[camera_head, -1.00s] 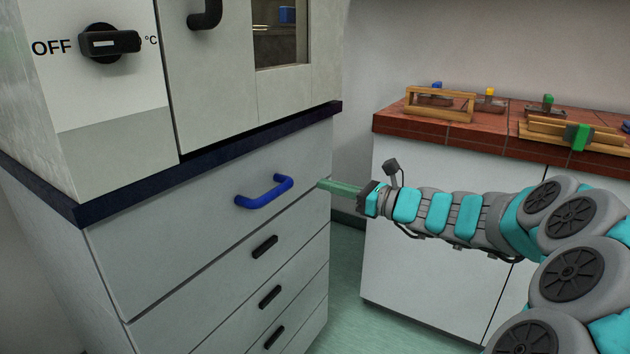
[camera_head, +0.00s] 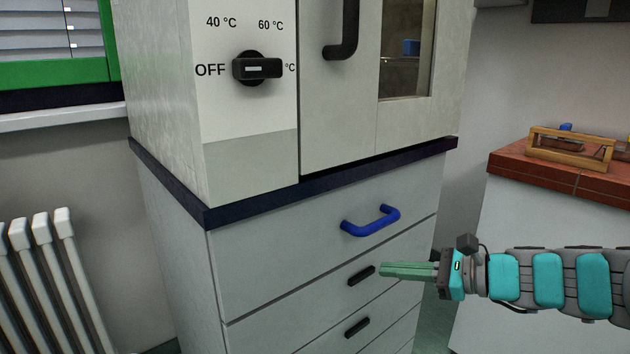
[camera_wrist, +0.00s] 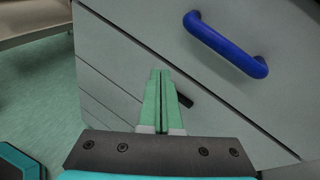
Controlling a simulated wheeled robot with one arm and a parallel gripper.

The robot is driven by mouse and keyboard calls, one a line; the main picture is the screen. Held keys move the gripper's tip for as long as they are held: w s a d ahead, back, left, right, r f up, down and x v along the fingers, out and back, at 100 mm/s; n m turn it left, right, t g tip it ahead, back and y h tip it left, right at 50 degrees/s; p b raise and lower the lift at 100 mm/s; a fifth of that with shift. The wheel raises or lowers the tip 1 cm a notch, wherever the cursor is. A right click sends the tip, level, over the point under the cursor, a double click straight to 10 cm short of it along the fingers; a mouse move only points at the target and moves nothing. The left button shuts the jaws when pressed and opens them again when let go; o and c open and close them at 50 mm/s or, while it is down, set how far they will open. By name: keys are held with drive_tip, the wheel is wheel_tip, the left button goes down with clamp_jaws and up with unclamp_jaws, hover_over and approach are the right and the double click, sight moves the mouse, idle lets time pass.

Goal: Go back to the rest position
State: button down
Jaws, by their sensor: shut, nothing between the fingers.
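My gripper (camera_head: 384,269) has green fingers and is shut and empty. It points left in the head view, in front of the grey drawer cabinet (camera_head: 290,262), below and right of the blue handle (camera_head: 371,220). In the wrist view the two fingers (camera_wrist: 160,78) lie together, pointing toward the drawer fronts. The blue handle (camera_wrist: 226,44) shows at the upper right there, apart from the fingers. The top drawer looks closed.
An oven-like cabinet with a dial (camera_head: 257,68) and a black door handle (camera_head: 342,32) stands on the drawers. A red-tiled bench (camera_head: 560,178) with a wooden rack (camera_head: 570,150) is at right. A radiator (camera_head: 45,285) is at left. Green floor (camera_wrist: 38,85) shows clear.

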drive_tip(key=s+a+f+n+g+h, duration=0.2)
drive_tip(key=s+a+f+n+g, duration=0.3)
drive_tip(key=s, duration=0.4)
drive_tip(key=s+a+f+n+g+h, duration=0.3)
drive_tip(key=s+a+f+n, duration=0.3)
drive_tip(key=s, duration=0.3)
drive_tip(key=s+d+f+n+g+h, duration=0.1)
drive_tip(key=s+d+f+n+h, duration=0.2)
drive_tip(key=s+d+n+h, duration=0.4)
drive_tip(key=s+d+n, duration=0.2)
drive_tip(key=s+d, duration=0.1)
drive_tip(key=s, duration=0.2)
drive_tip(key=shift+s+f+n+g+h, duration=0.25)
drive_tip(key=shift+f+n+g+h, duration=0.05)
drive_tip(key=shift+d, duration=0.1)
